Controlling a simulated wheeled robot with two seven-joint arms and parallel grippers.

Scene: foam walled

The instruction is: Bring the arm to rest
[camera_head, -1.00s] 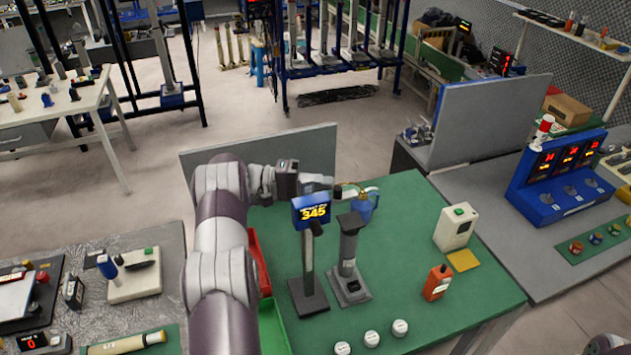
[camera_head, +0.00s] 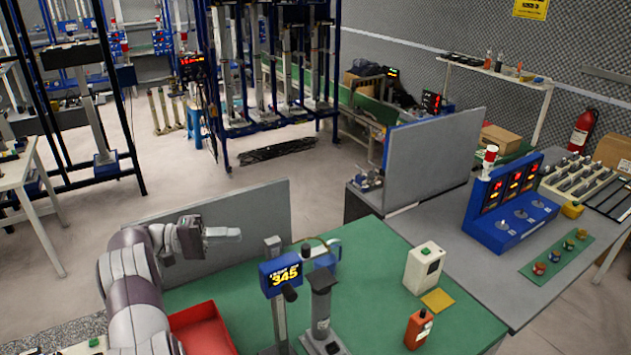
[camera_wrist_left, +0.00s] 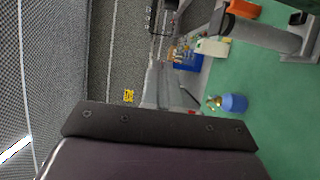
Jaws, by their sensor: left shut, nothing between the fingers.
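My left arm comes in from the lower left in the head view and bends to the right. Its left gripper (camera_head: 232,235) is shut and empty, held above the back left part of the green table (camera_head: 385,262). It is apart from the blue display reading 345 (camera_head: 281,273) and from the blue vessel (camera_head: 326,255) behind the posts. In the left wrist view the blue vessel (camera_wrist_left: 234,103) stands on the green surface; the fingertips do not show there. My right gripper is not in view.
A grey post (camera_head: 320,310) stands beside the display stand. A red tray (camera_head: 203,330) lies beside my arm. A white box (camera_head: 424,267) and an orange bottle (camera_head: 418,328) stand to the right. A grey panel (camera_head: 240,220) edges the table's back.

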